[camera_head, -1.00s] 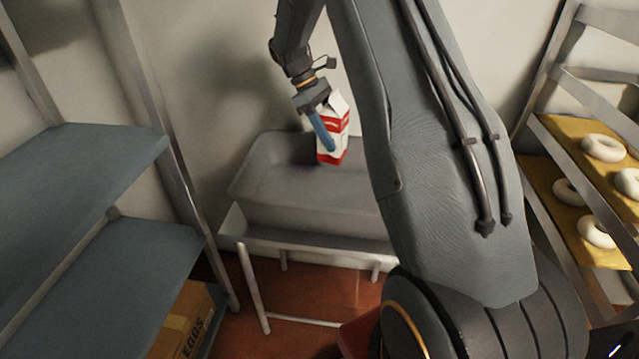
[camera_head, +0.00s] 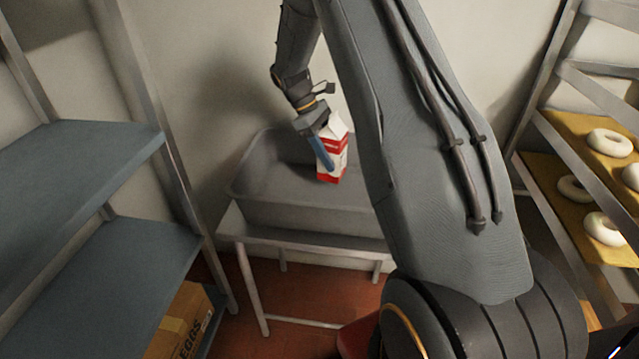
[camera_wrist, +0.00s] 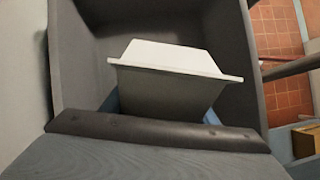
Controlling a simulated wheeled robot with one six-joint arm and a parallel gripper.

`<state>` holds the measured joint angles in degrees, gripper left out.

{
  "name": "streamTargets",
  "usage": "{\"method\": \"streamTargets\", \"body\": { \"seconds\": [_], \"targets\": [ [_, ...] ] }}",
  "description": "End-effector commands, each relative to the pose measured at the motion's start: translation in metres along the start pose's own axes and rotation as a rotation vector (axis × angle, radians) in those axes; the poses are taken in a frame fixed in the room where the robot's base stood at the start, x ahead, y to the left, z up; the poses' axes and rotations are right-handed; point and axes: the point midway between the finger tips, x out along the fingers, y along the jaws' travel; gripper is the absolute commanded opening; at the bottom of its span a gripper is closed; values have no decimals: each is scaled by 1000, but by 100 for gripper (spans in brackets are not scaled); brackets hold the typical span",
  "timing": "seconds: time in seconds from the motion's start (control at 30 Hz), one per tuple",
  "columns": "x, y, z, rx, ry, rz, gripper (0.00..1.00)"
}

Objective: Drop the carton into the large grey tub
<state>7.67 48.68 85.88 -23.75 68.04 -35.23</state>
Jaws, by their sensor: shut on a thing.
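The carton (camera_head: 333,150), white with red bands and a gabled top, is upright in my gripper (camera_head: 324,152). My gripper is shut on it, with a blue finger along its side. The large grey tub (camera_head: 262,205) stands on a metal stand against the wall. The carton is over the tub's opening, its lower part seen against the tub's inside; its exact height above the floor of the tub is hard to tell. In the wrist view the carton's pale top (camera_wrist: 172,58) fills the middle, with the dark tub walls (camera_wrist: 235,50) around it.
Blue-grey shelves (camera_head: 80,165) stand at the left, with an egg box (camera_head: 182,325) low beneath them. A rack (camera_head: 545,125) with trays of white bagels stands at the right. My arm hides the tub's right end.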

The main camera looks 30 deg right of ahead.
Motion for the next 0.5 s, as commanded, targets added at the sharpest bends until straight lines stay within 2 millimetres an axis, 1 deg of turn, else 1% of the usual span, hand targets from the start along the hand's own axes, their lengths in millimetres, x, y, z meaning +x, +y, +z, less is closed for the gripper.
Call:
{"method": "streamTargets", "body": {
  "seconds": [0.1,0.2,0.5],
  "targets": [
    [10,1,-6,0,0,1,0],
    [15,1,-9,1,0,1,0],
    [18,1,-11,1,1,2,0]
  ]
}}
